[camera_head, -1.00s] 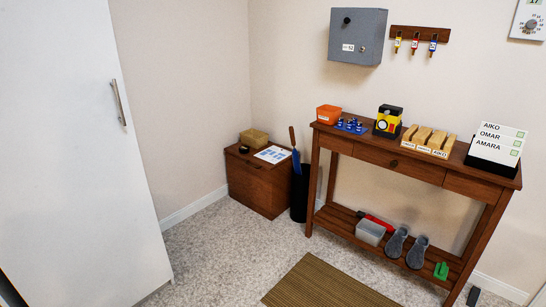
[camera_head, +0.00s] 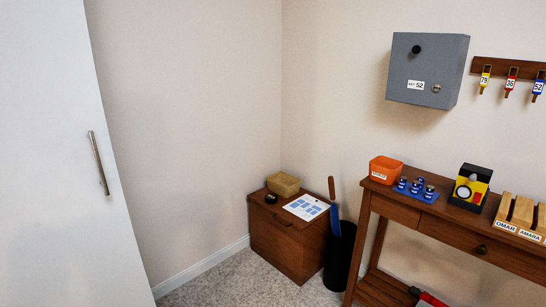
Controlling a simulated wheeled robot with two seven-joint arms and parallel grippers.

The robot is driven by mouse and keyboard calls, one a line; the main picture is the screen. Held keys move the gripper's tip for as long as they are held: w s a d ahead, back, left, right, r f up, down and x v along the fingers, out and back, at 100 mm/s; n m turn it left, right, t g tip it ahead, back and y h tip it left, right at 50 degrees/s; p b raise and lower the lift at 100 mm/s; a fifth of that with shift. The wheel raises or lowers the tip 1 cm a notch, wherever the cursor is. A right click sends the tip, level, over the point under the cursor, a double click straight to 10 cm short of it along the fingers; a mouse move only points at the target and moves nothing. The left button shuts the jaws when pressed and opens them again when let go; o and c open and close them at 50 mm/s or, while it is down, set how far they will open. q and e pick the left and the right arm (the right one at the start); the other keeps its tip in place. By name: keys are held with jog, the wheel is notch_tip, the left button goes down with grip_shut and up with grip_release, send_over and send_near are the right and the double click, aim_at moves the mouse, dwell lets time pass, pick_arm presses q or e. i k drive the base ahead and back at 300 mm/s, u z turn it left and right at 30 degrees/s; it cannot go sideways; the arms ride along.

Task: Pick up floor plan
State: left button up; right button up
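The floor plan (camera_head: 306,207) is a white sheet with blue blocks printed on it. It lies flat on top of a low brown wooden chest (camera_head: 290,250) in the corner, near the chest's right side. Neither of my grippers shows in the head view.
A tan box (camera_head: 283,184) and a small black round item (camera_head: 271,198) share the chest top. A black bin (camera_head: 339,258) with a blue umbrella (camera_head: 334,215) stands right of the chest. A console table (camera_head: 397,205) is at right, a white cabinet door (camera_head: 60,150) at left. Carpet (camera_head: 235,281) before the chest is clear.

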aim_at(305, 207)
jog(key=i, duration=2.8)
jog(key=u, duration=1.1)
jog(key=i, duration=0.9)
jog(key=z, duration=1.35)
